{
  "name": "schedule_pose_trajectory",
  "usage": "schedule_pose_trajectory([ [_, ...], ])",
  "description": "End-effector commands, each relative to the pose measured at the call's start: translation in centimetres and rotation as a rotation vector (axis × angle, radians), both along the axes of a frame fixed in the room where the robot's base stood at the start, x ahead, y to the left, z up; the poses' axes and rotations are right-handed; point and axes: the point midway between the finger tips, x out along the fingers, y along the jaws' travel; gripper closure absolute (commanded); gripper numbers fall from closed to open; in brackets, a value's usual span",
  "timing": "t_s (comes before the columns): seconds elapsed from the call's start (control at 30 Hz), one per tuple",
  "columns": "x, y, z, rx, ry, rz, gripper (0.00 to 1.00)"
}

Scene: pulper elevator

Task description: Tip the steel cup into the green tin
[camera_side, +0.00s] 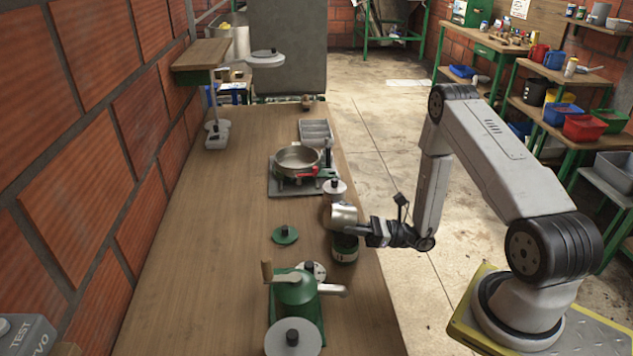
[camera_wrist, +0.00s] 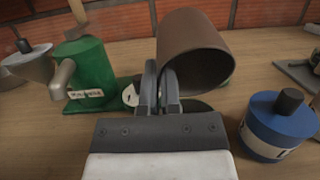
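The steel cup (camera_side: 345,214) is in my gripper (camera_side: 372,233), tipped well over onto its side. In the wrist view the cup (camera_wrist: 192,52) shows its open mouth facing the lower right, and its inside looks dark with no contents visible. The gripper fingers (camera_wrist: 168,90) are shut on the cup's lower side. The green tin (camera_side: 345,248), with a pale label, stands on the table right under the cup. The cup and gripper hide the tin's opening. I cannot tell whether cup and tin touch.
A green grinder (camera_side: 293,288) with a wooden handle stands in front, its pale spout near the tin. A green lid (camera_side: 286,235) lies left of the tin. A black-knobbed blue jar (camera_wrist: 278,125) and a pan (camera_side: 297,159) stand beyond. The table's left middle is clear.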

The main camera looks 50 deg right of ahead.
Motion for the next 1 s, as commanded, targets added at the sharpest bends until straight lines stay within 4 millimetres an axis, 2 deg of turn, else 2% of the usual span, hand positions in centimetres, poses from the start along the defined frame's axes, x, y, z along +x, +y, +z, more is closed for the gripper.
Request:
schedule_pose_trajectory([
  [0.47,0.0,0.0,0.1,-0.003,0.002,0.000,1.00],
  [1.0,0.0,0.0,2.1,-0.169,0.157,0.000,1.00],
])
